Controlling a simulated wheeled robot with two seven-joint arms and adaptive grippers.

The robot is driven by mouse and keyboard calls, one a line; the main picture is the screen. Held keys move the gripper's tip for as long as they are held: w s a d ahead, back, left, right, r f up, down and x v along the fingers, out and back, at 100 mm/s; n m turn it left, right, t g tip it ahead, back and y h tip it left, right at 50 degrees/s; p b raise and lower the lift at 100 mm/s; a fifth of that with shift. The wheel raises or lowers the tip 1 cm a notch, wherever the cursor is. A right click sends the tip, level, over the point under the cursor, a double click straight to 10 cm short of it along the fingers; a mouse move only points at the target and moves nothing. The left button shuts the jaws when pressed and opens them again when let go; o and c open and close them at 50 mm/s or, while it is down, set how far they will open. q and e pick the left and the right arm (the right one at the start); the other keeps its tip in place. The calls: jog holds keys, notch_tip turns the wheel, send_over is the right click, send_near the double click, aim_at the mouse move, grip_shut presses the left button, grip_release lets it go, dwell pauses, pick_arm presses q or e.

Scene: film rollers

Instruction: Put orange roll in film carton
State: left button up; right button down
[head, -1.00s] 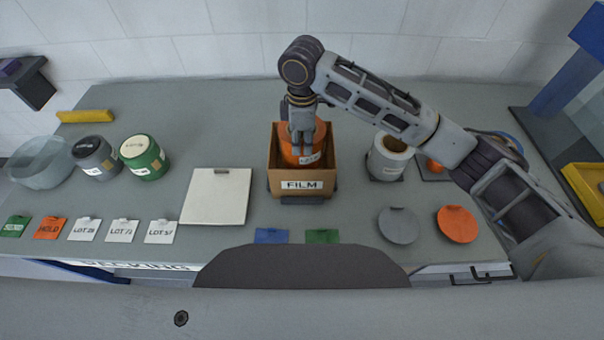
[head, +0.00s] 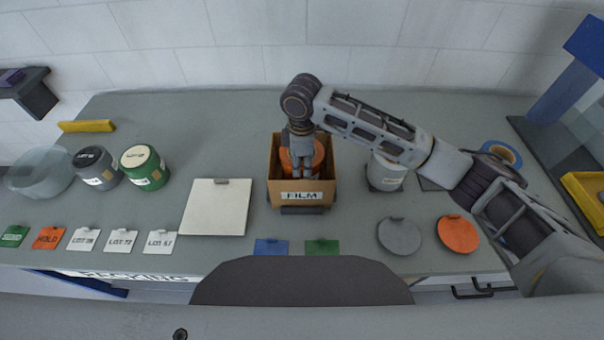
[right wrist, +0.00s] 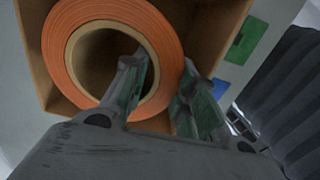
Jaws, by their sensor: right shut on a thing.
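The orange roll (head: 319,154) is down inside the open film carton (head: 301,198), a brown box labelled FILM. In the right wrist view the orange roll (right wrist: 82,30) shows its ring end and hollow core, with the carton wall (right wrist: 215,30) around it. My right gripper (head: 301,168) reaches into the carton from above. In the right wrist view my right gripper (right wrist: 160,75) has one finger inside the core and the other outside the ring, shut on the roll's wall. The roll's lower part is hidden by the carton. My left gripper is not in view.
A white roll (head: 386,174) stands right of the carton, under my right arm. Green (head: 146,168) and grey (head: 97,168) rolls stand at the left by a clear bowl (head: 40,172). A white board (head: 217,207) lies left of the carton. Grey (head: 398,235) and orange (head: 458,234) discs lie front right.

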aim_at(302, 174)
jog(key=shift+f, duration=2.4)
jog(key=c, duration=1.4)
grip_release()
jog(key=shift+f, duration=0.15)
jog(key=shift+c, duration=0.2)
jog(key=shift+r, duration=6.1)
